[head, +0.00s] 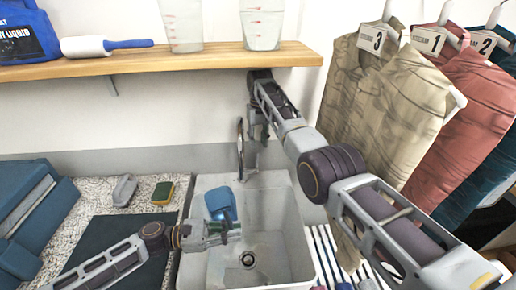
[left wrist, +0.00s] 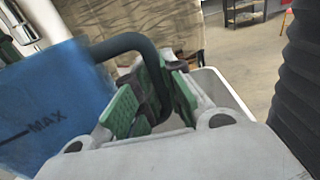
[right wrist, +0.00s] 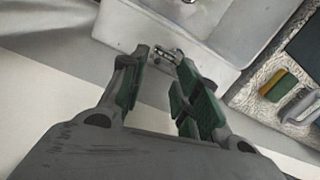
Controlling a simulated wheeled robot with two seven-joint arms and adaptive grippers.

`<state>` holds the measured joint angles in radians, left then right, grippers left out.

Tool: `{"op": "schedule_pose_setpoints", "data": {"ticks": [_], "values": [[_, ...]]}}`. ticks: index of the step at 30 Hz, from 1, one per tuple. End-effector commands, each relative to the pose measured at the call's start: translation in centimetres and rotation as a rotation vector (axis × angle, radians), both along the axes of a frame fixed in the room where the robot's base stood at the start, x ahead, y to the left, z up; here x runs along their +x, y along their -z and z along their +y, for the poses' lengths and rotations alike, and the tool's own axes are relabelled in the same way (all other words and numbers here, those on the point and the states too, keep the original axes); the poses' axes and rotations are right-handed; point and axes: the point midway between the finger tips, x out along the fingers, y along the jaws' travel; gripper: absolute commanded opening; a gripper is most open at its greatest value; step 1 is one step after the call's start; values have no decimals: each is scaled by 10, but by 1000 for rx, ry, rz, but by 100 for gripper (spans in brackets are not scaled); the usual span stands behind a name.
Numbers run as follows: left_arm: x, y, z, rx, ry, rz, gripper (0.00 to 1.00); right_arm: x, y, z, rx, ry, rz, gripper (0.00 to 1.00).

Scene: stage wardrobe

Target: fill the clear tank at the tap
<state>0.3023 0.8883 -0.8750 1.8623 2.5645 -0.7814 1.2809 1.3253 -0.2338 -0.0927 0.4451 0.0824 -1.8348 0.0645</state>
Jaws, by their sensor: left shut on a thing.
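A blue tank (head: 220,203) is held in the left side of the sink (head: 187,262). In the left wrist view, its blue wall (left wrist: 40,110) carries a MAX line, and its dark handle (left wrist: 125,43) runs between the fingers of my left gripper (left wrist: 150,95), which is shut on it. The tap (head: 240,150) stands at the back of the sink, above and right of the tank. My right gripper (head: 258,132) points down by the tap. In the right wrist view, its fingers (right wrist: 160,75) are apart, with a small metal tap part (right wrist: 165,55) beyond. No water stream is visible.
A wooden shelf (head: 150,62) above holds two clear measuring vessels (head: 183,25) (head: 262,25), a lint roller (head: 90,46) and a blue bag (head: 25,35). Numbered garments (head: 385,110) hang at right. A sponge (head: 162,193) and grey brush (head: 124,190) lie left of the sink.

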Motion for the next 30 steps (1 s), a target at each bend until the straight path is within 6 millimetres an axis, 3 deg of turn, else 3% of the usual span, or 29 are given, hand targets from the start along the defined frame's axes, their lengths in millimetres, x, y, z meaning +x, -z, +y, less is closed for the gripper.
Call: {"op": "schedule_pose_setpoints", "data": {"ticks": [6,17,25,30], "values": [[0,-1,0,-1,0,-2,0,0,-18,0,0,0,1,32],[0,-1,0,-2,0,-2,0,0,-22,0,0,0,1,32],[0,-1,0,-2,0,-2,0,0,-17,-2,-8,7,-4,0],[0,-1,0,-2,0,-2,0,2,-7,-10,-34,25,-22,0]]}}
